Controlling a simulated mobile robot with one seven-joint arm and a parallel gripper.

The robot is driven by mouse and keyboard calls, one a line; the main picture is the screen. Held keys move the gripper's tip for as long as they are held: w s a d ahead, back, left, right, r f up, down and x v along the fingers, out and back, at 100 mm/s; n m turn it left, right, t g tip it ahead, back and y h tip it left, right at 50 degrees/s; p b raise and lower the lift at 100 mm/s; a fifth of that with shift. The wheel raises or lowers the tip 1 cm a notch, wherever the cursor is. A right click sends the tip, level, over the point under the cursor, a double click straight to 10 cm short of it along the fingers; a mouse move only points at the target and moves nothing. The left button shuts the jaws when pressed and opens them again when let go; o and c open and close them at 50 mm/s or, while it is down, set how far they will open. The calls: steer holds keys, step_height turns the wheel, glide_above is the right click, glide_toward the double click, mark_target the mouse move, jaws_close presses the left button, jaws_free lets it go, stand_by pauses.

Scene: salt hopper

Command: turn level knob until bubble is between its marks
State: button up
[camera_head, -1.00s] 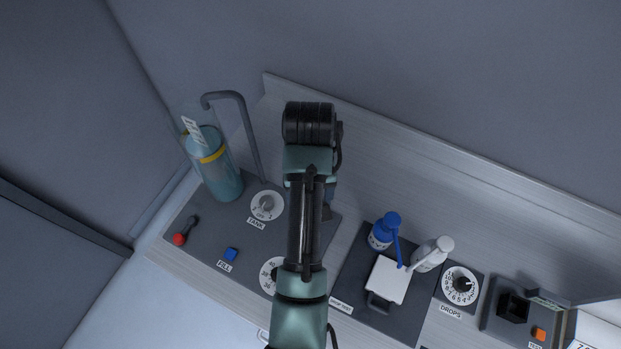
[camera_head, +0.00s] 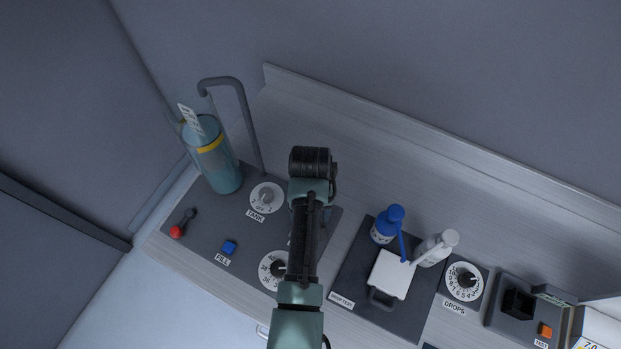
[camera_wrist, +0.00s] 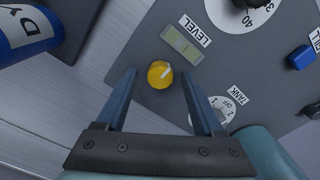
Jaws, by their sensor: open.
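The yellow level knob (camera_wrist: 161,78) with a pale pointer line shows in the wrist view. It lies between the two blue fingers of my open gripper (camera_wrist: 157,73), with a gap on each side; whether the fingers reach down around it I cannot tell. Just above it is the level vial (camera_wrist: 183,45), a pale greenish window beside the LEVEL label (camera_wrist: 193,27). The bubble and its marks are too small to make out. In the head view my arm hides the knob and vial.
The TANK dial (camera_head: 266,198), blue FILL button (camera_head: 229,247) and red-tipped lever (camera_head: 177,231) share the grey panel. A numbered dial (camera_head: 271,270) is partly behind my arm. Right stand a blue bottle (camera_head: 388,224), white bottle (camera_head: 436,248) and DROPS dial (camera_head: 464,281).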

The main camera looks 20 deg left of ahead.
jaws_close()
stand_by(0.3)
steer(key=shift+r, duration=0.1)
steer(key=shift+m+p, duration=0.45)
steer(key=shift+m, duration=0.05)
steer(key=shift+m+p, duration=0.3)
steer(key=shift+m, duration=0.5)
jaws_free()
